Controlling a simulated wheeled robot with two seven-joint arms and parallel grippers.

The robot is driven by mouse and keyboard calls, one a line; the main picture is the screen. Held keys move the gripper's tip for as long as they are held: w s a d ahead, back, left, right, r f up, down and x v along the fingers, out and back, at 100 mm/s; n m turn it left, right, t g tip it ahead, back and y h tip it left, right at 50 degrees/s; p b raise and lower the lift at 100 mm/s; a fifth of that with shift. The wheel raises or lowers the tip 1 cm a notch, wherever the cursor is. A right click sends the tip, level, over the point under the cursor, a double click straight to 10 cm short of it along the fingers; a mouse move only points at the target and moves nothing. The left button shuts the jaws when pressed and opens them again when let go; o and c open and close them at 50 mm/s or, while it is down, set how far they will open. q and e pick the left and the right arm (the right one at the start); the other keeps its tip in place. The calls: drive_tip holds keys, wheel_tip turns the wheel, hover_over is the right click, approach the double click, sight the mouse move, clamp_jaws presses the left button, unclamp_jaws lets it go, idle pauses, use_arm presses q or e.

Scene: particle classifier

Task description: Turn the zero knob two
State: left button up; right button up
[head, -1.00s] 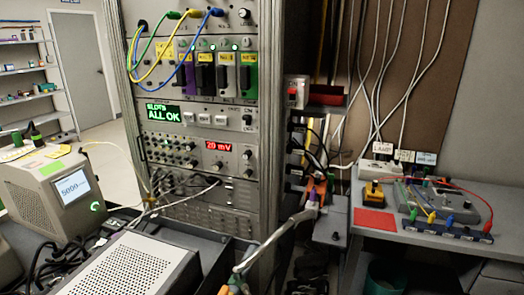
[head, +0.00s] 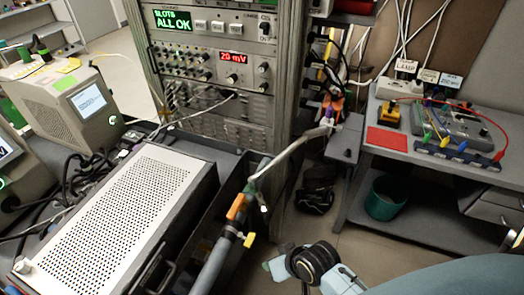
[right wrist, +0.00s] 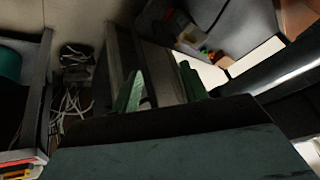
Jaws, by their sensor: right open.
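The rack panel (head: 190,78) with the knobs is in the head view at upper centre. Its left half has rows of small knobs (head: 180,57). Its right half has a red display (head: 232,57) reading about 2.0 mV, a dark knob (head: 232,78) below it and knobs (head: 263,69) to its right. The labels are too small to tell which is zero knob two. My right gripper (right wrist: 160,75) shows in the right wrist view with its two green fingers apart and nothing between them. My right arm (head: 450,276) is low at right in the head view, well below the knobs. My left gripper is not in view.
A perforated case (head: 120,215) fills the lower left. A side table (head: 395,160) carries a red pad (head: 387,139) and instruments.

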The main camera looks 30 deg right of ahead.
drive_tip(key=w+r+m+t, duration=0.1)
drive_tip(key=w+r, duration=0.2)
drive_tip(key=w+a+r+m+t+y, duration=0.1)
drive_tip(key=w+r, duration=0.2)
drive_tip(key=w+a+r+m+t, duration=0.1)
drive_tip(key=w+r+t, duration=0.1)
drive_tip(key=w+r, duration=0.1)
drive_tip(key=shift+w+r+y, duration=0.1)
drive_tip(key=shift+r+y, duration=0.3)
drive_tip(key=shift+r, duration=0.05)
drive_tip(key=w+r+m+t, duration=0.6)
drive_tip(key=w+r+m, duration=0.15)
drive_tip(key=w, duration=0.25)
drive_tip(key=m+t+h, duration=0.2)
drive_tip(key=m+h, duration=1.3)
drive_tip(key=m, duration=0.7)
approach(262, 70)
drive_tip(key=x, duration=0.9)
drive_tip(key=shift+w+d, duration=0.1)
drive_tip(key=shift+c, duration=0.2)
clamp_jaws()
